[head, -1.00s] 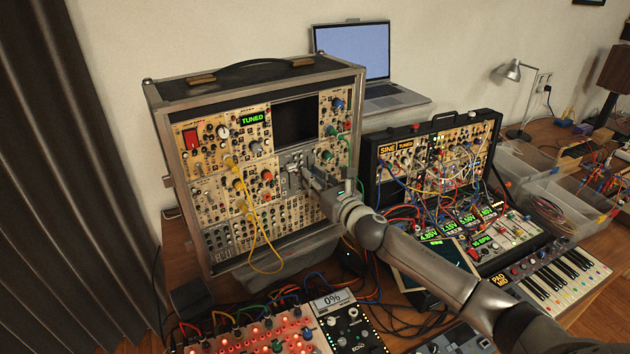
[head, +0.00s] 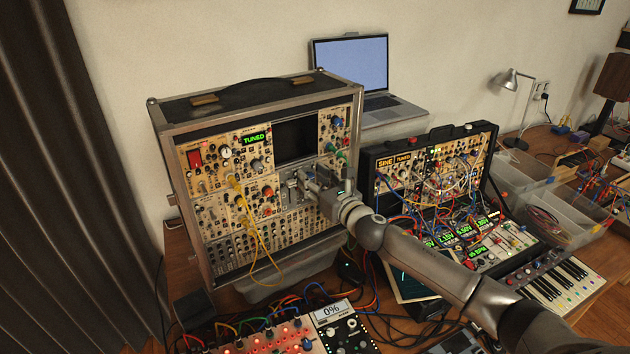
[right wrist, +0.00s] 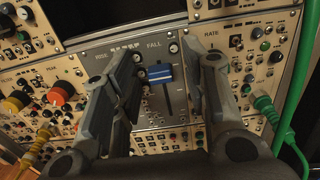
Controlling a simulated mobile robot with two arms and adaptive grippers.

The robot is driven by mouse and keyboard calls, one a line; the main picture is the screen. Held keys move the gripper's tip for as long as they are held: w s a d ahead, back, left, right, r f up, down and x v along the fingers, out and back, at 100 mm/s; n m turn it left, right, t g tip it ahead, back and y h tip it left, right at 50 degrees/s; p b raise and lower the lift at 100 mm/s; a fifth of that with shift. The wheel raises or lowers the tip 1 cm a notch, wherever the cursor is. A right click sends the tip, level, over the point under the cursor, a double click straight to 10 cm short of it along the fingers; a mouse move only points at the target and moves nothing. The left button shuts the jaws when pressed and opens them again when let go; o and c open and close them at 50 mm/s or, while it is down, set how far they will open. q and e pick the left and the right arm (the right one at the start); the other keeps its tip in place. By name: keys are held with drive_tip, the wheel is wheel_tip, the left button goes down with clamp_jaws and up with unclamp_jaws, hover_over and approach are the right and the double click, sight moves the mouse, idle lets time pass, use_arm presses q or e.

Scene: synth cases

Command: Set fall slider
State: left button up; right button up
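The fall slider (right wrist: 160,74) has a blue cap with a pale stripe, near the upper end of its dark vertical slot. It sits under the printed word FALL on a grey panel (right wrist: 132,40) in the upright synth case (head: 258,96). My right gripper (right wrist: 166,62) is open, with one finger left and one finger right of the cap. Gaps show on both sides, so neither finger appears to press on it. The left finger covers part of the panel below the word RISE. In the head view, my right gripper (head: 308,184) hides the slider. My left gripper is not in view.
Yellow cables (head: 246,220) hang left of the gripper. A green cable (right wrist: 298,85) runs down close on the right. An orange knob (right wrist: 57,96) is to the left. A second, heavily patched case (head: 440,160) stands right of my arm, with a laptop (head: 352,70) behind.

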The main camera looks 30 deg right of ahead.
drive_tip(key=s, duration=1.2)
drive_tip(key=shift+d, duration=0.45)
drive_tip(key=shift+f, duration=0.1)
